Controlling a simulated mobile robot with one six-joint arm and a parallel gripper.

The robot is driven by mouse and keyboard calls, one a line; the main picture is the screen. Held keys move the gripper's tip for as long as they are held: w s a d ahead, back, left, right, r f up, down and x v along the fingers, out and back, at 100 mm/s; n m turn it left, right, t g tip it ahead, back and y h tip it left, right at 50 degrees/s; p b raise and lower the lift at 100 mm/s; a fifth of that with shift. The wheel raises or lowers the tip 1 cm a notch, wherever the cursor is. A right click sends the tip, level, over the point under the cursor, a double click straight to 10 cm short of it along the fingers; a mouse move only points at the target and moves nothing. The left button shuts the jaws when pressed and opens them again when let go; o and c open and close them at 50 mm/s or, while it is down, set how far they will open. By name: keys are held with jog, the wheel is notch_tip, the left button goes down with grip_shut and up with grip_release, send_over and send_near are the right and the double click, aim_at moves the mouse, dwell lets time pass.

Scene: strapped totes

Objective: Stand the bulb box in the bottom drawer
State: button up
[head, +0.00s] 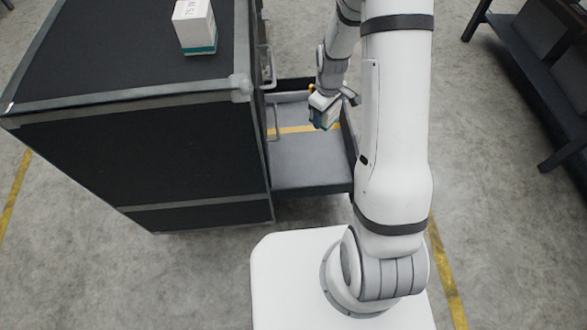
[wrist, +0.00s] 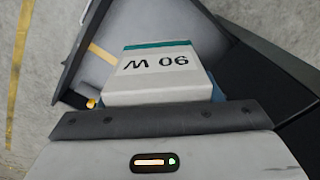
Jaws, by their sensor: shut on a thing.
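My gripper (head: 325,101) is shut on a white bulb box with a teal band (head: 326,115). In the wrist view the box (wrist: 158,72) sticks out beyond the gripper, with dark characters on its face, apparently upside down, and the teal band at its far end. The bottom drawer (head: 308,180) is pulled out to the right of the black cabinet (head: 140,150). The held box appears over the back part of the drawer; whether it touches the floor cannot be told. The drawer also shows behind the box in the wrist view (wrist: 82,75).
Another white box with a teal base (head: 195,28) stands on the cabinet top. A yellow strip (head: 290,130) crosses the drawer floor, which otherwise looks empty. A dark rack (head: 545,75) stands at the far right. Open concrete floor (head: 490,220) lies right of my arm.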

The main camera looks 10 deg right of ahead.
notch_tip(320, 180, down, 13)
jog(key=n+b, duration=1.8)
send_over(317, 172)
notch_tip(317, 172, down, 9)
notch_tip(317, 172, down, 10)
jog(key=b, duration=0.4)
jog(key=shift+f, duration=0.1)
jog(key=shift+f, duration=0.1)
jog(key=o, duration=1)
jog(key=shift+o, duration=0.2)
